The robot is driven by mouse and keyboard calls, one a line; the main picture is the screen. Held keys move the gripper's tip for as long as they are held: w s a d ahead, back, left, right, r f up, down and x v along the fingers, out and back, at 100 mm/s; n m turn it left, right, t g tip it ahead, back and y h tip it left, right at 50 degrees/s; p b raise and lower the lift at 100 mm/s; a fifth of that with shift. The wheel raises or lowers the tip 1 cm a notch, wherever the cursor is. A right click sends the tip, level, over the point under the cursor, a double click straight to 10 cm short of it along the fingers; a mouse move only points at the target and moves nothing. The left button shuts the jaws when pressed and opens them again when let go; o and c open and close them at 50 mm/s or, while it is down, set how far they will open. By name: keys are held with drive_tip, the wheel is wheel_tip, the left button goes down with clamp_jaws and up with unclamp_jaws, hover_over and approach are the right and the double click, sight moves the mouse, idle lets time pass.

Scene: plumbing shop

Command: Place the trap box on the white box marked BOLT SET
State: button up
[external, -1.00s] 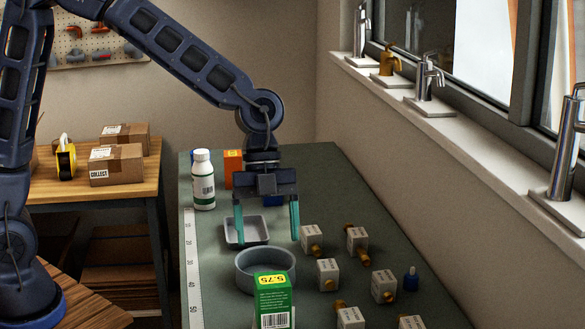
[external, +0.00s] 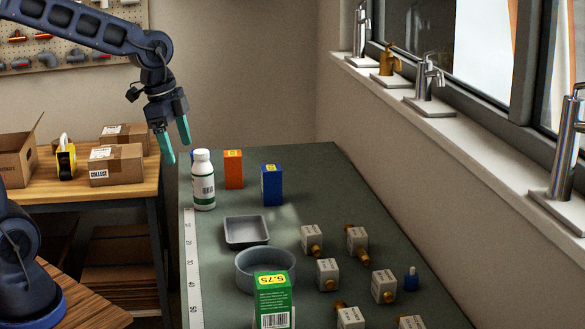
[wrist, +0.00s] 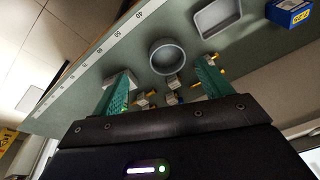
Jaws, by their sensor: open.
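My gripper (external: 175,147) is open and empty, raised left of the table's far end, just above and left of the white bottle. Its fingers also show in the wrist view (wrist: 164,88). No box can be read as the trap box. The candidates are a blue box (external: 271,185) and an orange box (external: 233,169) standing upright at the far end, and a green box (external: 272,300) at the near end. The blue box is also at the top right of the wrist view (wrist: 290,14). I cannot read BOLT SET on any box; several small white boxes (external: 327,273) have unreadable labels.
A white bottle (external: 203,180) stands at the left edge by a ruler strip (external: 191,262). A grey tray (external: 246,231) and round grey dish (external: 265,270) lie mid-table. A side table (external: 100,191) holds cardboard boxes. The table's far right is clear.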

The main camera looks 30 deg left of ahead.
drive_tip(key=s+a+r+n+t, duration=0.1)
drive_tip(key=s+a+n, duration=0.4)
drive_tip(key=a, duration=0.6)
drive_tip(key=s+a+r+n+t+y, duration=0.1)
drive_tip(key=s+a+n, duration=0.4)
drive_tip(key=a+n, duration=0.3)
drive_tip(key=a, duration=0.2)
drive_tip(key=shift+s+a+r+t+y, duration=0.25)
drive_tip(key=shift+a+t+y, duration=0.05)
drive_tip(key=shift+a+t, duration=0.1)
